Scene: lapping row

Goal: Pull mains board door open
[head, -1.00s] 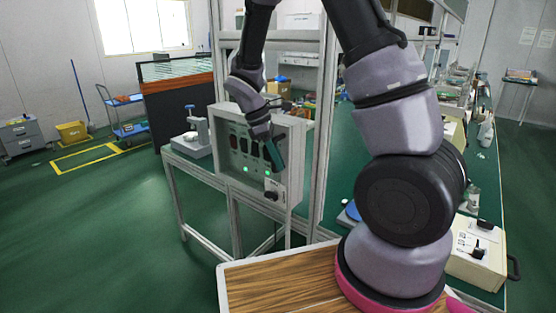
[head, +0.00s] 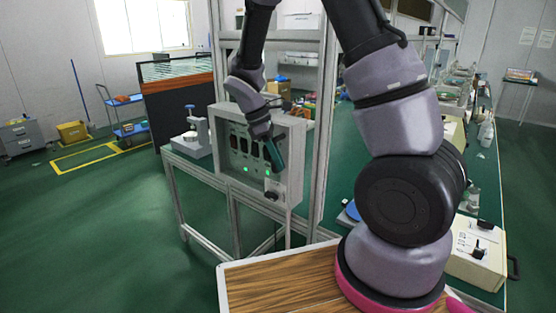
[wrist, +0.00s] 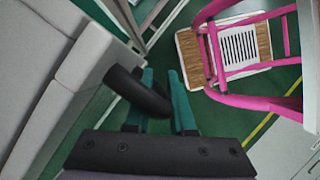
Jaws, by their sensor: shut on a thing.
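The mains board (head: 225,111) is a grey box on a metal frame in the head view, with dark windows and two green lights on its front. My gripper (head: 277,153) is at the right part of its front. In the wrist view its teal fingers (wrist: 165,100) are close together at a black, rounded handle (wrist: 138,92), and I take them as shut on it. The handle crosses the left finger, and the contact itself is partly hidden. Grey panel edges (wrist: 45,75) fill the left of the wrist view. I cannot tell whether the door stands slightly ajar.
A black rotary switch (head: 272,195) sits on a pale plate low on the board. A grey bench device (head: 193,140) stands left of it. A metal upright (head: 318,140) rises close on the right.

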